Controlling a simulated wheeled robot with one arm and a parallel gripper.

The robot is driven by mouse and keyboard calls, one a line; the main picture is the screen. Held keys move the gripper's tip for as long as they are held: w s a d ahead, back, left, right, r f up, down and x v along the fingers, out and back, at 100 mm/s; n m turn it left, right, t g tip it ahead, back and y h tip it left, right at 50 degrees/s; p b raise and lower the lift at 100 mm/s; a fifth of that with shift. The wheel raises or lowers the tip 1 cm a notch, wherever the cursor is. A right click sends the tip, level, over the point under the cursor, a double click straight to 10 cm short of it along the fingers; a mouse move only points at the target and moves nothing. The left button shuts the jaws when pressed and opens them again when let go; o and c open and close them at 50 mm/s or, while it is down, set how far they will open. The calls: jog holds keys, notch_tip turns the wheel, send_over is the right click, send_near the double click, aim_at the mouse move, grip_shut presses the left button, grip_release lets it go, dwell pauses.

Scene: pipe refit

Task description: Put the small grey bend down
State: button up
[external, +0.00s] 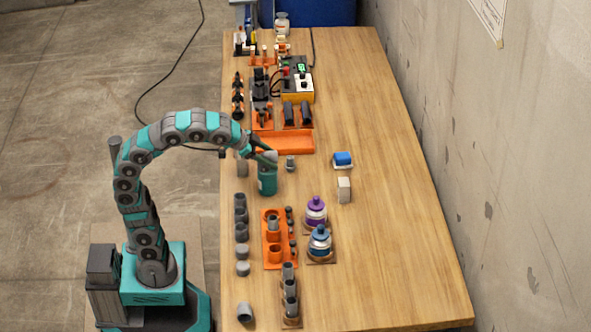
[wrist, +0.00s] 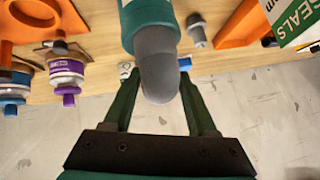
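The small grey bend (wrist: 158,72) is between the tips of my gripper (wrist: 160,82) in the wrist view, with a finger close against each side. In the external view my gripper (external: 259,147) is at the left part of the table, with the grey bend (external: 270,156) at its tips. A teal cylinder (external: 267,182) with a pale label is right below the bend. It also shows directly behind the bend in the wrist view (wrist: 148,17). I cannot tell whether bend and cylinder touch.
A grey fitting (external: 291,163) stands just right of the cylinder, with an orange tray (external: 285,142) behind. Grey pipe pieces (external: 241,216) line the left edge, near an orange holder (external: 270,255). Purple (external: 316,212) and blue (external: 320,242) bottles stand right. The table's right side is clear.

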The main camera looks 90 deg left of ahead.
jog(key=o, duration=0.3)
jog(key=shift+r, duration=0.3)
jog(key=v, duration=1.2)
jog(key=shift+p, duration=0.45)
jog(key=shift+f, duration=0.1)
